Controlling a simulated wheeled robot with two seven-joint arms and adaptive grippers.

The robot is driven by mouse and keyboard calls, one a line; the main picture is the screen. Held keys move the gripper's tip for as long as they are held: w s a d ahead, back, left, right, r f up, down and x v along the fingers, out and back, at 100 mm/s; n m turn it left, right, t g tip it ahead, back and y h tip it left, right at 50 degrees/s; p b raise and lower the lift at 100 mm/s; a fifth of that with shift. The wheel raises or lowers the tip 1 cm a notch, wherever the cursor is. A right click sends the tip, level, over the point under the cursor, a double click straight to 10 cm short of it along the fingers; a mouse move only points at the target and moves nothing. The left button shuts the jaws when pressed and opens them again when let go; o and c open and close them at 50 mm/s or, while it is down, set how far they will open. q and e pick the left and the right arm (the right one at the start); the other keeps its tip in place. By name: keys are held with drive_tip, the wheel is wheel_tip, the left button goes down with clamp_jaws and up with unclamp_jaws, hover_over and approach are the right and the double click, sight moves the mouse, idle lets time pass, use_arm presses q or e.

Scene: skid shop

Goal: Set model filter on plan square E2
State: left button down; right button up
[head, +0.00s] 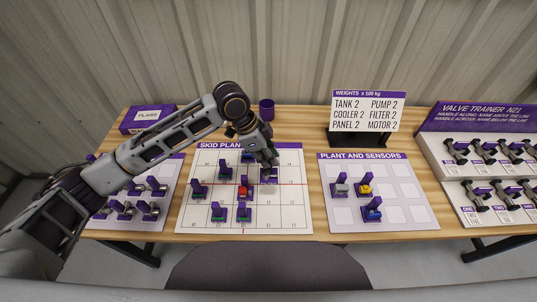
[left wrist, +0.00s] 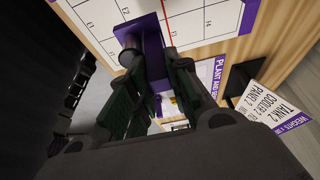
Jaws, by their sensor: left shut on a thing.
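My left gripper (head: 268,160) reaches in from the left over the upper right part of the skid plan (head: 292,215). It is shut on a purple-handled model (head: 268,174), taken to be the model filter. In the left wrist view the same purple model (left wrist: 152,45) sits between the two dark fingers (left wrist: 163,75), with the plan's grid (left wrist: 205,20) close behind it. My right gripper is not in view.
Several purple-handled models stand on the plan, including a red one (head: 243,192) close by. The plant and sensors board (head: 420,215) holds three models at right. A weights sign (head: 368,112) and a purple cup (head: 267,109) stand behind. The plan's right column is clear.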

sight(269, 171)
use_arm(q)
drive_tip(key=shift+f, duration=0.6)
drive_tip(key=shift+r+p, duration=0.1)
drive_tip(key=shift+p, duration=0.45)
idle(0.6)
drive_tip(key=shift+p, duration=0.55)
drive_tip(key=shift+f, duration=0.3)
drive_tip(key=shift+f+b, duration=0.7)
drive_tip(key=shift+f, duration=1.8)
drive_tip(key=shift+f, duration=0.5)
